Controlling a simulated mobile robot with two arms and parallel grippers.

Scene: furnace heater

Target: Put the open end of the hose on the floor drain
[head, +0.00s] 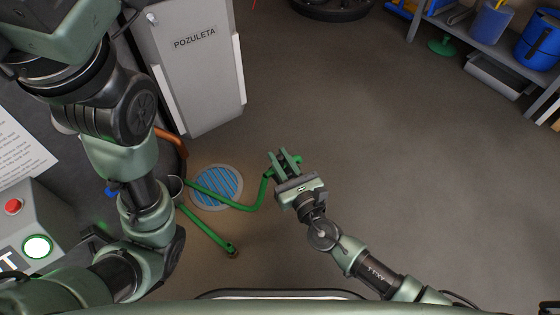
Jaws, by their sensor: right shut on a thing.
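A green hose (232,205) runs from beside the cabinet, across the floor drain, then bends up to my right gripper (287,160). My right gripper is shut on the hose, right of the drain, with a short green piece showing past the fingers. The drain (207,181) is a round blue slatted grate with a grey rim, set in the floor. Another green length (206,229) slants down below the drain to a brownish tip. I cannot tell for certain which tip is the open end. My left arm fills the left side; its fingers do not show.
A grey cabinet labelled POZULETA (195,80) stands above the drain. An orange-brown pipe (172,140) is beside it. A control box (28,225) with red and lit buttons is at left. A shelf (481,50) with blue containers is at upper right. The middle floor is clear.

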